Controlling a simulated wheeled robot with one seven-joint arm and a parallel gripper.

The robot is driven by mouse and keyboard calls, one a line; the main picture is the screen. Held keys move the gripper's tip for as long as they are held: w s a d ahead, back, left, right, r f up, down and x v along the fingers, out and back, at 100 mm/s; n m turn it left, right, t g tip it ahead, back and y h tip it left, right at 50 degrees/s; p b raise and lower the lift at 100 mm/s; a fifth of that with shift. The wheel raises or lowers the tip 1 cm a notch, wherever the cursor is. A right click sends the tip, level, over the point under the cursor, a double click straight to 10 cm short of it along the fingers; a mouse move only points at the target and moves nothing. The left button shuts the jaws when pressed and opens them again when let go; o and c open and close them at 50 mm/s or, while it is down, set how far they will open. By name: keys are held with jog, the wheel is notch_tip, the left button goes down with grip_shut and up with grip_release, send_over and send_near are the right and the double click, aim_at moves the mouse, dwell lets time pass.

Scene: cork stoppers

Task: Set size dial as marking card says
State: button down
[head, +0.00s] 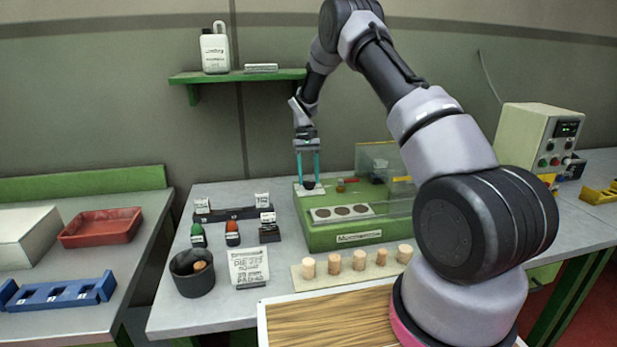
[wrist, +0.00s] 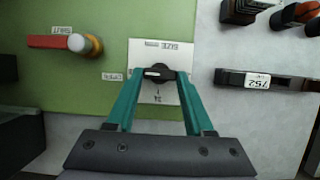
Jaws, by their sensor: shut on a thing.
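The size dial is a black round knob (wrist: 166,74) on a white plate (wrist: 152,52) marked SIZE, on the green machine (head: 345,235). Its white pointer line points left in the wrist view, toward a small label (wrist: 112,76). Another mark, seemingly 24, sits below the knob there. My gripper (wrist: 160,76) has its teal fingers shut on the knob, one on each side; in the head view it comes down from above (head: 308,182). The marking card (head: 248,266) stands in front of the machine; its small print is too blurred to read surely.
Several corks (head: 359,260) stand in a row in front of the machine. A dark cup (head: 192,272) holds a cork. Stamps (head: 232,234) and a dark rack (head: 231,213) stand to the left. A red lever (wrist: 58,41) lies beside the dial plate.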

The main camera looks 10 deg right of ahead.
dwell(0.3)
jog(key=shift+c, duration=1.4)
grip_release()
